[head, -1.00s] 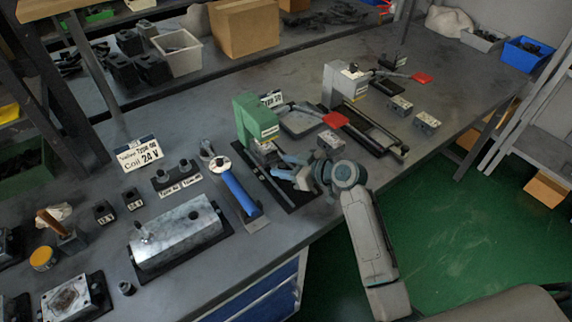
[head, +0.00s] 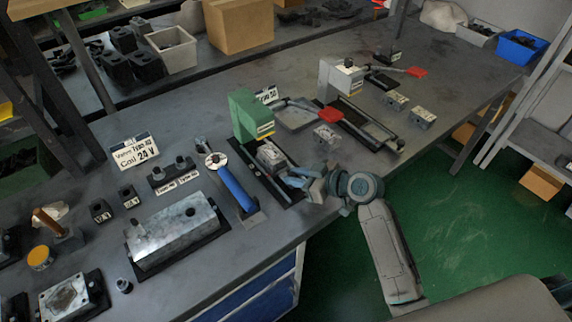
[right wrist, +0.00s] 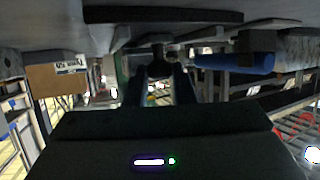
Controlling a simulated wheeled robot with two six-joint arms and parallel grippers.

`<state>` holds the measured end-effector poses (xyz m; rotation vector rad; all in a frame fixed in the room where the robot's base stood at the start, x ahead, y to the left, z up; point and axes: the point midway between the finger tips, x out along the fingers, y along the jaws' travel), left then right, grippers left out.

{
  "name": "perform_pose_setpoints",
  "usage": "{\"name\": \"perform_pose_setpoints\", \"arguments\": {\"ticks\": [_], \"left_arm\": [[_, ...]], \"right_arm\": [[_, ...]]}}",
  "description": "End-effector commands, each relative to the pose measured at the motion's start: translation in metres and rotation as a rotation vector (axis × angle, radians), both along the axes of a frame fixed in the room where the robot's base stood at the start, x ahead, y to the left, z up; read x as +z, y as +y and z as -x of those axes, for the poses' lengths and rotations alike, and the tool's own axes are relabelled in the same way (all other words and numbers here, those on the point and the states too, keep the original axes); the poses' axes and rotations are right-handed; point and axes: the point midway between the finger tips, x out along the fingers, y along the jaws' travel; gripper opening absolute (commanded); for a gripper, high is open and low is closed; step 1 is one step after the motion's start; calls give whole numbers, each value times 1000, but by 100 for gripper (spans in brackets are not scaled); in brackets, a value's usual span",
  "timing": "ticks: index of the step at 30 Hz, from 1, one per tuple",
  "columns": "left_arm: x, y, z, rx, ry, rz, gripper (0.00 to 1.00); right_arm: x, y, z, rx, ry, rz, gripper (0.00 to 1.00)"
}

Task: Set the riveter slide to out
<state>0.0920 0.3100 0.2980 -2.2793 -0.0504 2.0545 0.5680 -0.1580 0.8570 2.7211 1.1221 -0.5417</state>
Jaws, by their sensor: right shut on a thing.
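The green riveter (head: 246,112) stands near the middle of the bench in the head view. Its slide carries a grey metal block (head: 270,155), which sits on the track in front of the green head and clear of it. My right gripper (head: 296,178) is at the slide's front end, near the bench edge. In the right wrist view my right gripper (right wrist: 162,84) has its fingers on either side of a dark knob (right wrist: 160,64) and is shut on it. The gripper partly hides the slide's front end. My left gripper is not in view.
A blue-handled tool (head: 236,190) lies left of the riveter. A grey press (head: 338,80) with a red-ended lever and small metal blocks (head: 396,101) stand to the right. A large metal block (head: 175,233) lies front left. Open floor (head: 465,220) lies beyond the bench edge.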

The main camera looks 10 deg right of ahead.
Motion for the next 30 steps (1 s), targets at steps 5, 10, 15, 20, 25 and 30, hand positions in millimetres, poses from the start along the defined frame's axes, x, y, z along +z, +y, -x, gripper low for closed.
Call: {"name": "perform_pose_setpoints", "arguments": {"ticks": [5, 10, 15, 20, 25, 30], "left_arm": [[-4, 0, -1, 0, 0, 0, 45], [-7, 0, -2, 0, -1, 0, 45], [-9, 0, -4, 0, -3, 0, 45], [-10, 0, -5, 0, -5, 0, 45], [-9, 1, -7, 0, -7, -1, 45], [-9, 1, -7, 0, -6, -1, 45]], "right_arm": [[-3, -16, 38, 2, 3, 5, 0], [-2, -27, 66, 2, 3, 5, 0], [-2, -34, 82, 1, 2, 3, 0], [-1, -36, 89, 1, 2, 0, 0], [-1, -37, 91, 1, 4, 0, 0], [-2, -37, 91, 1, 5, 2, 0]]}}
